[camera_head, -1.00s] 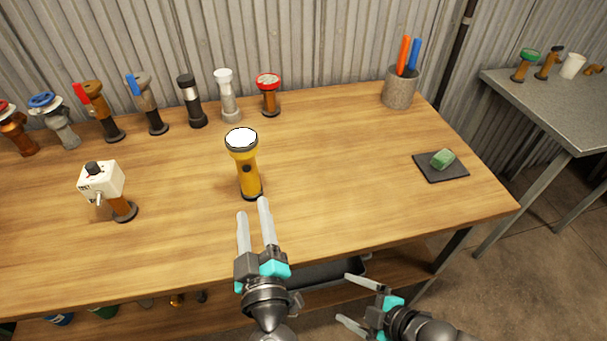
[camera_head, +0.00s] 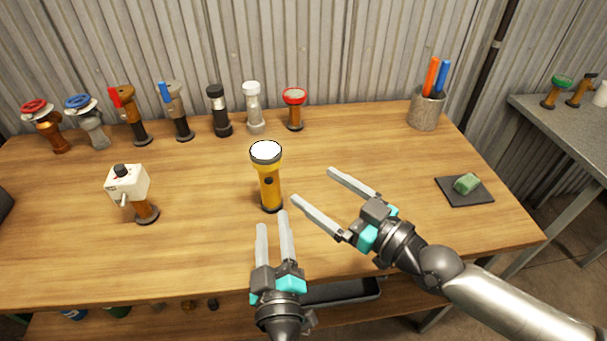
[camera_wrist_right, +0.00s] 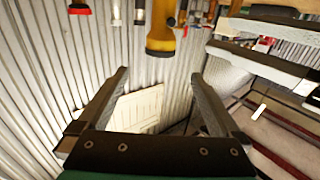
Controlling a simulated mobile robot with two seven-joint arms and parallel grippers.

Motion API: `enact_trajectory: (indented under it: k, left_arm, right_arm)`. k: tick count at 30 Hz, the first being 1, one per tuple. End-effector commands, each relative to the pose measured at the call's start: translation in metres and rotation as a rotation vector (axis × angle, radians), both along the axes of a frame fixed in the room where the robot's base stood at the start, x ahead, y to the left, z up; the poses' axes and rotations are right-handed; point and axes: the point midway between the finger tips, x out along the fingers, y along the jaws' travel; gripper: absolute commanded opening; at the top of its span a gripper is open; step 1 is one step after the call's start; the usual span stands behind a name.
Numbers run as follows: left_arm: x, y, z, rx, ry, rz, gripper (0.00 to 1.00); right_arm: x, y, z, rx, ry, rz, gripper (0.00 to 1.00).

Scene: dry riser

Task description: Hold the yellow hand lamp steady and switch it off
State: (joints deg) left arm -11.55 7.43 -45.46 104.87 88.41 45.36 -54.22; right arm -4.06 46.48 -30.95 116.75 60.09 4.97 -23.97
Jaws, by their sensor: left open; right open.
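The yellow hand lamp (camera_head: 268,187) stands upright on the wooden table in the head view, its pale lens facing up and a dark round button on its front. It also shows at the top of the right wrist view (camera_wrist_right: 160,40). My left gripper (camera_head: 273,222) is open and empty just in front of the lamp's base, apart from it or nearly touching; I cannot tell which. My right gripper (camera_head: 312,184) is open and empty to the right of the lamp, its fingers pointing towards it with a gap between.
A row of valves and torches, including a red-rimmed one (camera_head: 294,109), stands along the back. A white switch box on a post (camera_head: 129,185) is at left. A grey cup with pens (camera_head: 426,109) and a dark pad (camera_head: 479,197) with a green block (camera_head: 467,183) are at right.

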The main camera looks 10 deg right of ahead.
Motion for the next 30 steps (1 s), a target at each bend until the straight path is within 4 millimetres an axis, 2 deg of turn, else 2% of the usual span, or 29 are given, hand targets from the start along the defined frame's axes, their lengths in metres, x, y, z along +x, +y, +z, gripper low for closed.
enact_trajectory:
  k: [11,24,30]
  left_arm:
    - [0.000,0.000,0.000,0.000,0.000,0.000,0.50]
    - [0.000,0.000,0.000,0.000,0.000,0.000,0.50]
    - [0.000,0.000,0.000,0.000,0.000,0.000,0.50]
  right_arm:
    - [0.041,0.033,0.001,0.004,-0.002,0.001,1.00]
    - [0.099,0.080,0.000,-0.002,-0.001,0.002,1.00]
    - [0.113,0.089,-0.001,-0.004,0.000,0.001,1.00]
